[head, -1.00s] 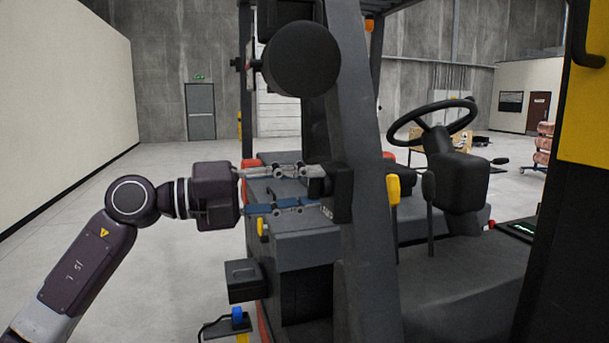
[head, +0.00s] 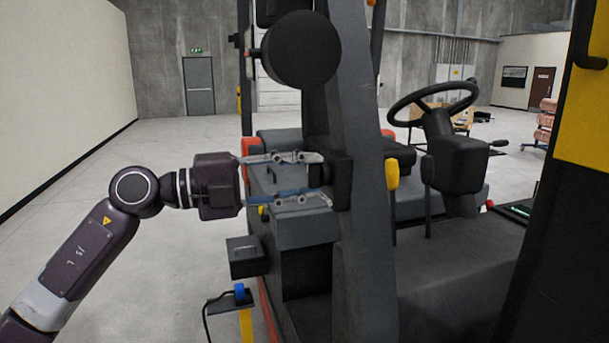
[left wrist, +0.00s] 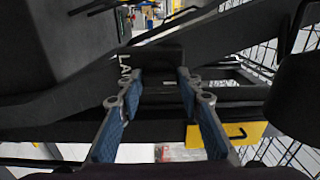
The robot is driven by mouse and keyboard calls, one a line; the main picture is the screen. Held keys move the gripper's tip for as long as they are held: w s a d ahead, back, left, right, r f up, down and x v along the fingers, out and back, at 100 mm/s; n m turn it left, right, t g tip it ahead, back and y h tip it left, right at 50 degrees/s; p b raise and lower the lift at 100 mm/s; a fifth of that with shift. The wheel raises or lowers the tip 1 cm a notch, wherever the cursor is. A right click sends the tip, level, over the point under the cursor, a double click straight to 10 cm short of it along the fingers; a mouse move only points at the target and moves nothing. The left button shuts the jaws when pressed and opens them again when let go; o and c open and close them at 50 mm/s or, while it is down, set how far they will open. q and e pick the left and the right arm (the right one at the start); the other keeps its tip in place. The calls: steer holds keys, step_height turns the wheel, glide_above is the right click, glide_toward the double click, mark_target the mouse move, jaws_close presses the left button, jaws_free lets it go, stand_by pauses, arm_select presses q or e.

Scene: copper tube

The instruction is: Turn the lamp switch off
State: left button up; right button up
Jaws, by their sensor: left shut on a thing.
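The lamp switch is a dark box (head: 343,182) on the forklift's grey front post, with a black knob (head: 317,173) facing left. White letters, partly hidden, show on the box (left wrist: 150,58) in the left wrist view. My left gripper (head: 322,180) reaches in from the left, one finger above the knob and one below. It is shut on the knob, its tips close to the box. In the left wrist view the two blue-padded fingers (left wrist: 158,80) point at the box, and the dark knob is hard to make out between them. My right gripper is out of view.
A round black lamp (head: 302,50) hangs on the post above my gripper. The forklift's steering wheel (head: 434,97) and seat area stand right of the post. A small black box (head: 246,257) sticks out below. The concrete floor (head: 100,210) at left is clear.

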arm_select(q)
steer(key=o, duration=1.2)
steer(key=shift+a, duration=0.1)
steer(key=shift+c, duration=0.2)
steer(key=v, duration=1.2)
steer(key=shift+w, duration=0.1)
